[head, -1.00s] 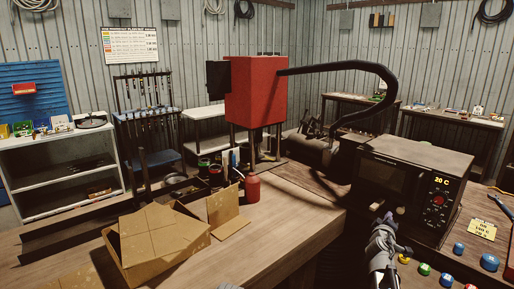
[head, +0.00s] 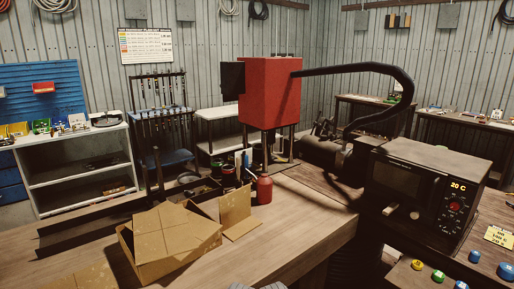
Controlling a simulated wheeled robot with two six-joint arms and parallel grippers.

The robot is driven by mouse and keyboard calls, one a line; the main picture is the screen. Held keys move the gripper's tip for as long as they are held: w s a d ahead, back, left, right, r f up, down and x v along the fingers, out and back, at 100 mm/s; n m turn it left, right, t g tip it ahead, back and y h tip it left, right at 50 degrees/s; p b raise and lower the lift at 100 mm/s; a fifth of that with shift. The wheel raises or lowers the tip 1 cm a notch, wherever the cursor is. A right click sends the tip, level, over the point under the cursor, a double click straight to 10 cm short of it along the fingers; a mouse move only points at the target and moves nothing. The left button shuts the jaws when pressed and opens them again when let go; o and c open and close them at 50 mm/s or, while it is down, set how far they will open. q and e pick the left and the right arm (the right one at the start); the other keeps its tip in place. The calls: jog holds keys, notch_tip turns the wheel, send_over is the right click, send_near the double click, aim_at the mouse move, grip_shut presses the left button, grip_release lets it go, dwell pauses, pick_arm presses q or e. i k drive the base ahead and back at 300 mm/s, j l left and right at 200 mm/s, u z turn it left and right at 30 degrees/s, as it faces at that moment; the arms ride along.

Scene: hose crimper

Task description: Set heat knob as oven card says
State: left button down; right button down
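The oven (head: 408,190) is a dark box at the right of the head view, with its door facing the front left. Neither gripper can be made out; only a small grey piece shows at the bottom edge.
Several coloured round caps (head: 438,276) lie in front of the oven. A red machine (head: 270,92) with a thick black hose (head: 385,70) stands behind the bench.

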aim_at(454, 206)
jog(key=z, duration=1.45)
